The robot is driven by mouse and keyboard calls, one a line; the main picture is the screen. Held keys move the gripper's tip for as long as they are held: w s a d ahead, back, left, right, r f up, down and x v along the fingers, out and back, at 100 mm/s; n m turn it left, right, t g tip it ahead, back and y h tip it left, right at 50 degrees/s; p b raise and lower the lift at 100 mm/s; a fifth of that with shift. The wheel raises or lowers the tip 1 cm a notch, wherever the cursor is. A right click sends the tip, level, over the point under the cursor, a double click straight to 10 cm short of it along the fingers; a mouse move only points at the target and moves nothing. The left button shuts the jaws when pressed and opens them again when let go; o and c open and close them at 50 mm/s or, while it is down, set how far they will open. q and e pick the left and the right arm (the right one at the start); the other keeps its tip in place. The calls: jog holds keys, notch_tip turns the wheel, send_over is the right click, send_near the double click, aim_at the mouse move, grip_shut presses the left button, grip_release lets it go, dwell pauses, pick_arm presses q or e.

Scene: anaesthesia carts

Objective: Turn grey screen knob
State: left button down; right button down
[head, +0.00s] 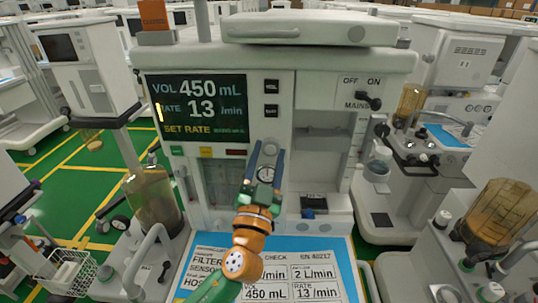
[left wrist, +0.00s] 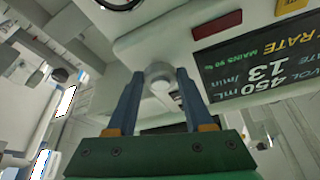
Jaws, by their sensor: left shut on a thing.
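The grey screen knob (left wrist: 159,78) sits between the two blue fingers of my left gripper (left wrist: 161,92) in the left wrist view, with a pale pointer-like bar showing below it. In the head view my left gripper (head: 266,163) reaches up to the cart front just below and right of the screen, and its fingers are shut on the knob (head: 269,148). The dark screen (head: 198,108) reads VOL 450 mL, RATE 13 /min and SET RATE in yellow. It also shows upside down in the left wrist view (left wrist: 262,62). My right gripper is not in view.
A MAINS switch (head: 368,100) is at the upper right. A blue-edged card (head: 330,262) below reads VOL 450 mL and RATE 13 /min. Amber canisters stand left (head: 153,197) and right (head: 497,215).

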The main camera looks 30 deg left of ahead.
pick_arm(q)
jog(key=shift+r+m+h, duration=0.1)
jog(key=shift+m+h, duration=0.3)
jog(key=shift+m, duration=0.4)
jog(key=shift+c, duration=1.4)
grip_release()
jog(key=b+v, duration=0.3)
jog(key=v, duration=0.4)
